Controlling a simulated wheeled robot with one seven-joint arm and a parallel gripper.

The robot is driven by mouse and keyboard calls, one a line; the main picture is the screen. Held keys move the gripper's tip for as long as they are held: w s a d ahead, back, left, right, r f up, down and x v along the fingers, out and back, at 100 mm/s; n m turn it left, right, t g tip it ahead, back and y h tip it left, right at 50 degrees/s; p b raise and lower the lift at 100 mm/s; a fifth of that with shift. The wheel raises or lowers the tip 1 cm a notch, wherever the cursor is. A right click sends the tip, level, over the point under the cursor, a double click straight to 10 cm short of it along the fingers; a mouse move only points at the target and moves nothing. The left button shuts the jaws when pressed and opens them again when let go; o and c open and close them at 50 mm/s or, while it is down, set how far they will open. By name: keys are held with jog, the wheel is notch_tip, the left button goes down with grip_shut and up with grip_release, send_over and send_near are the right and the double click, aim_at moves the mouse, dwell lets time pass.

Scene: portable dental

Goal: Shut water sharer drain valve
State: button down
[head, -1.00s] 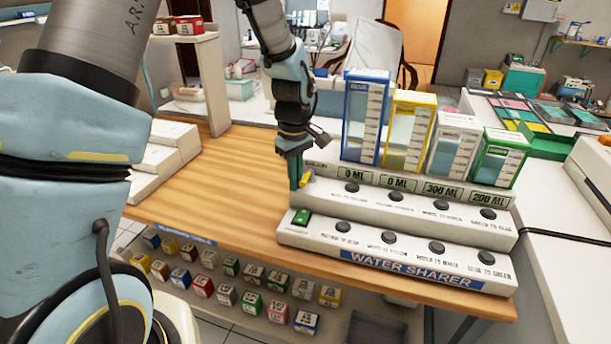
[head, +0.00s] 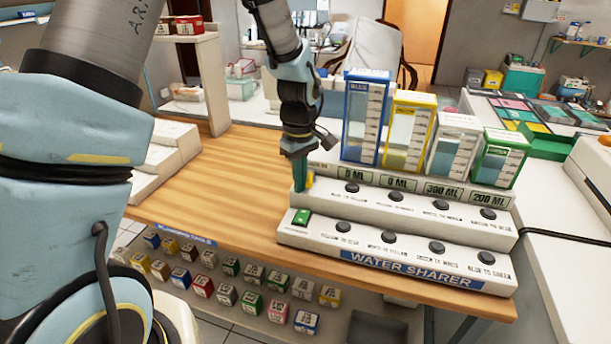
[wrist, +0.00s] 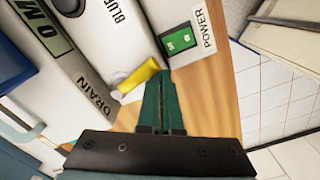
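The water sharer (head: 400,262) is a white stepped console on the wooden table. Its drain valve is a small yellow lever (head: 310,180) at the left end of the upper step. In the wrist view the yellow lever (wrist: 138,76) lies between the DRAIN label (wrist: 97,98) and the green POWER switch (wrist: 178,41), pointing aslant. My gripper (head: 298,187) points down at the console's left end. Its green fingers (wrist: 163,75) are together with nothing between them. Their tips are right beside the lever's end; I cannot tell whether they touch. The fingers partly hide the lever in the head view.
Blue (head: 365,118), yellow (head: 408,130), white (head: 452,143) and green (head: 501,158) framed tanks stand on the console's back. Black knobs line both steps. Bare table (head: 230,185) lies left of the console. Small boxes fill a shelf below.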

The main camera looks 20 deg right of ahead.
aim_at(316, 193)
jog(key=shift+s+d+f, duration=0.15)
jog(key=shift+s+f, duration=0.05)
jog(key=shift+s, duration=0.15)
jog(key=shift+s+d, duration=0.7)
jog(key=shift+d, duration=0.2)
jog(key=shift+s+d, duration=0.2)
jog(key=shift+d, duration=0.35)
